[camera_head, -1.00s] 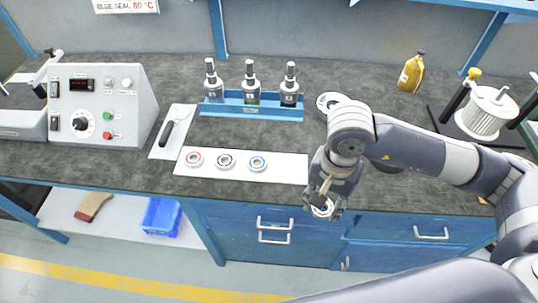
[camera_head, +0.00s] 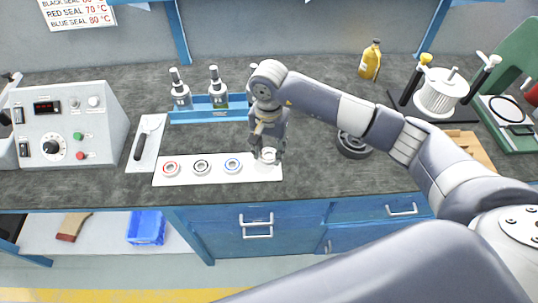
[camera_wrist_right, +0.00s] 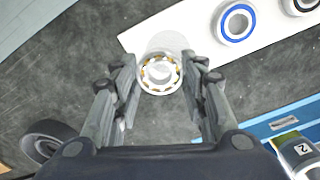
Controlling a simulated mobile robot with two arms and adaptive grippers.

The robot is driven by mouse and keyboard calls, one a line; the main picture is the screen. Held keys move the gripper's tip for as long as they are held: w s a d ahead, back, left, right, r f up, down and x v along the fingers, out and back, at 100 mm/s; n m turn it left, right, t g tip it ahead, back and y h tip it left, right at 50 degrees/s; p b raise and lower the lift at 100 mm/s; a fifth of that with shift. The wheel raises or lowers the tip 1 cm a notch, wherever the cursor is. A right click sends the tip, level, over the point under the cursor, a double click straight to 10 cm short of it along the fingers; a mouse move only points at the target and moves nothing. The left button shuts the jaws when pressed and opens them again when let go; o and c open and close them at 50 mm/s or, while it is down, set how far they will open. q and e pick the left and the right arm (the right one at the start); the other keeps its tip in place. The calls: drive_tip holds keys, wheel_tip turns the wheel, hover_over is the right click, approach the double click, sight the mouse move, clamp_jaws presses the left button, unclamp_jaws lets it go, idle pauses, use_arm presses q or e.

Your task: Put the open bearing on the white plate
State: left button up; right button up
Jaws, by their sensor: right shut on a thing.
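The open bearing (camera_wrist_right: 160,74), a pale ring with orange-brown balls showing, is held between the fingertips of my right gripper (camera_wrist_right: 163,80). In the head view the same gripper (camera_head: 266,156) is over the right end of the white plate (camera_head: 215,179), and the bearing (camera_head: 268,155) shows at its fingertips. I cannot tell whether the bearing touches the plate. A red-sealed bearing (camera_head: 171,168), a black-sealed bearing (camera_head: 202,167) and a blue-sealed bearing (camera_head: 233,165) lie in a row on the plate, left of my gripper. My left gripper is not in view.
A blue rack (camera_head: 202,115) with bottles stands behind the plate, partly hidden by my right arm. A dark round part (camera_head: 353,145) lies to the right. A control box (camera_head: 70,125) and a white mat (camera_head: 147,150) with a tool are at left. A yellow bottle (camera_head: 370,60) stands at the back.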

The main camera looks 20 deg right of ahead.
wheel_tip(320, 180, down, 3)
drive_tip(key=shift+s+r+p, duration=0.15)
drive_tip(key=shift+p, duration=0.35)
drive_tip(key=shift+f, duration=0.35)
drive_tip(key=shift+f, duration=0.15)
drive_tip(key=o, duration=1.1)
